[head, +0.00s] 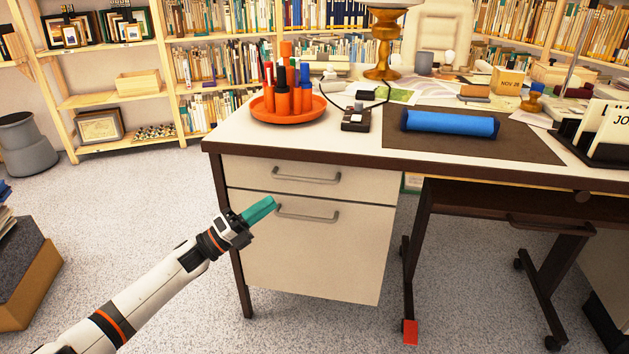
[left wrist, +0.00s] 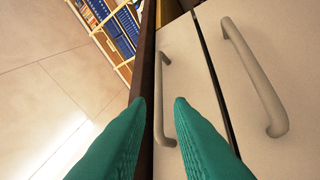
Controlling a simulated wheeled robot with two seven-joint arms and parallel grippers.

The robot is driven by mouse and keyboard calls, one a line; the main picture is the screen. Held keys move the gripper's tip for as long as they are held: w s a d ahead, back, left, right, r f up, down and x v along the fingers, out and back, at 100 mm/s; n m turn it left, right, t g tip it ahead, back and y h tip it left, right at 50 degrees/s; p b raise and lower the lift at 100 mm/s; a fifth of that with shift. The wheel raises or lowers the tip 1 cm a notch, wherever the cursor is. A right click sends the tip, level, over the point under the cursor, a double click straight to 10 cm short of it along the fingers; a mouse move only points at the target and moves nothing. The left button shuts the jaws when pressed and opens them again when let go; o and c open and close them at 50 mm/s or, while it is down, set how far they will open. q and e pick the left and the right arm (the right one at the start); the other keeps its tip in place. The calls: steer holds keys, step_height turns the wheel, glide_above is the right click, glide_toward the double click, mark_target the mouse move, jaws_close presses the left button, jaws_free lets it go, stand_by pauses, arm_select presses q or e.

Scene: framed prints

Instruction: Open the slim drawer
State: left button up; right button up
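The slim drawer (head: 262,175) is the shallow white upper front of the desk's pedestal, closed, with a grey bar handle (head: 307,177). Below it is a taller white drawer (head: 320,255) with its own bar handle (head: 307,214), also closed. My left gripper (head: 268,206) has teal fingers and stands in front of the pedestal's left part. In the left wrist view, the fingers (left wrist: 160,102) are spread apart and empty. The slim drawer's handle (left wrist: 162,75) appears in the gap between them, beyond the tips; I see no contact. My right gripper is out of view.
The desk top (head: 250,135) overhangs the drawers with a dark edge. An orange tray (head: 290,117) of pens and a blue roll (head: 450,124) lie on it. A dark under-desk shelf (head: 500,205) is at right. Carpet in front of the pedestal is clear.

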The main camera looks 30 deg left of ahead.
mark_target(304, 180)
arm_select(q)
steer(key=b+x, duration=0.2)
steer(key=x, duration=0.9)
steer(key=shift+d, duration=0.1)
jaws_close()
